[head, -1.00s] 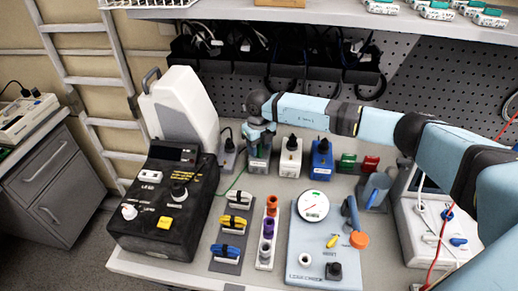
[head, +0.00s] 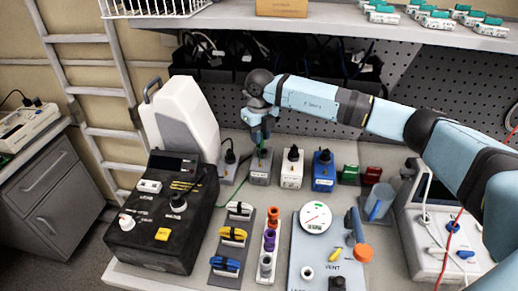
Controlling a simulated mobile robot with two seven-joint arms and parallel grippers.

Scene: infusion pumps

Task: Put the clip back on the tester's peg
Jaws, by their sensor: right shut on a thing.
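My right gripper (head: 259,136) points down above the grey block (head: 260,170) in the back row of the bench. It is shut on the clip (head: 262,151), a small green piece that shows just under the fingertips and is mostly hidden by them. A thin green lead (head: 231,193) runs from near the grey blocks to the black tester (head: 158,210) at the left. The tester has a round knob, a white socket, a yellow button and a white upright stub (head: 126,220) at its front left; I cannot tell which part is the peg. My left gripper is not in view.
A white block (head: 291,168) and a blue block (head: 323,171) stand right of the grey one. A tall white housing (head: 184,118) rises behind the tester. Clip holders (head: 232,235) and a leak-check plate (head: 312,255) occupy the front. The shelf (head: 330,25) overhangs the back.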

